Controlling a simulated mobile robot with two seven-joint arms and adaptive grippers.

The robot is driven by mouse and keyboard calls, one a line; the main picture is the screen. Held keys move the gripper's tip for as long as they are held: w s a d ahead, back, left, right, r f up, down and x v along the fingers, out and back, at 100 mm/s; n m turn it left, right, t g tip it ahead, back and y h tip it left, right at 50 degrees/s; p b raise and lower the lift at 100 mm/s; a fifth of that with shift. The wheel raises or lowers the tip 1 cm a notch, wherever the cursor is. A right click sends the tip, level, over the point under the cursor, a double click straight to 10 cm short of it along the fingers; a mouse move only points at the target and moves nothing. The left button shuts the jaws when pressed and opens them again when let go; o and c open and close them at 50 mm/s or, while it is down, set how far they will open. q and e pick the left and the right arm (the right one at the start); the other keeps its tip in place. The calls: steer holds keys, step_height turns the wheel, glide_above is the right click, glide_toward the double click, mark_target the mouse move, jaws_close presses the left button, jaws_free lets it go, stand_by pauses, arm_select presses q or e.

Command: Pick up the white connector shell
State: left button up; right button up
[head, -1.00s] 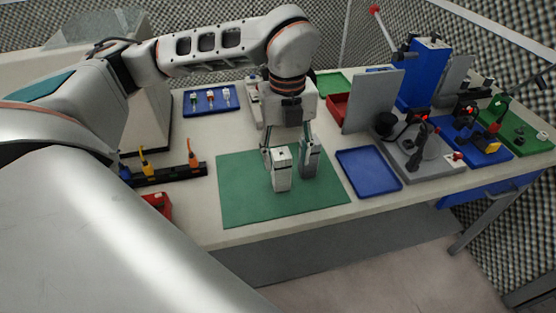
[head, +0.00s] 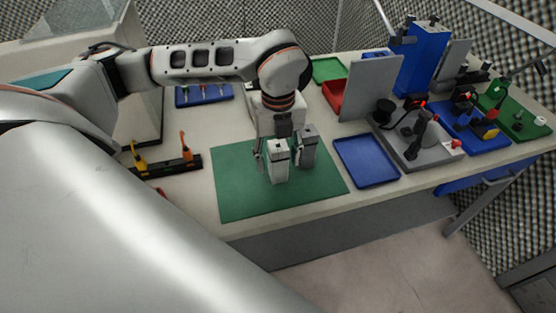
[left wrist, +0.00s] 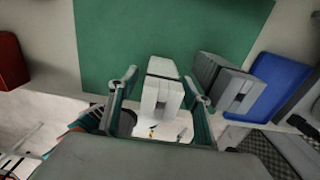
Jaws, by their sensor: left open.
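The white connector shell (head: 278,162) is a block standing upright on the green mat (head: 240,195). My left gripper (head: 279,155) points down over it, open, with one finger on each side. The left wrist view shows the white shell (left wrist: 162,92) between the two open fingers of my left gripper (left wrist: 160,86), with visible space beside it. A similar grey block (head: 308,148) stands just right of the right-hand finger; it also shows in the left wrist view (left wrist: 222,80). Whether that finger touches the grey block, I cannot tell. My right gripper is not in view.
An empty blue tray (head: 366,162) lies right of the mat. A grey upright panel (head: 371,88) and a red bin (head: 334,94) stand behind it. A black rack (head: 165,166) with orange and yellow pieces is at left. Fixtures crowd the right side. The mat's front is clear.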

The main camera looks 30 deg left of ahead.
arm_select(q)
steer(key=shift+f, duration=0.6)
steer(key=c, duration=1.3)
steer(key=shift+r, duration=0.15)
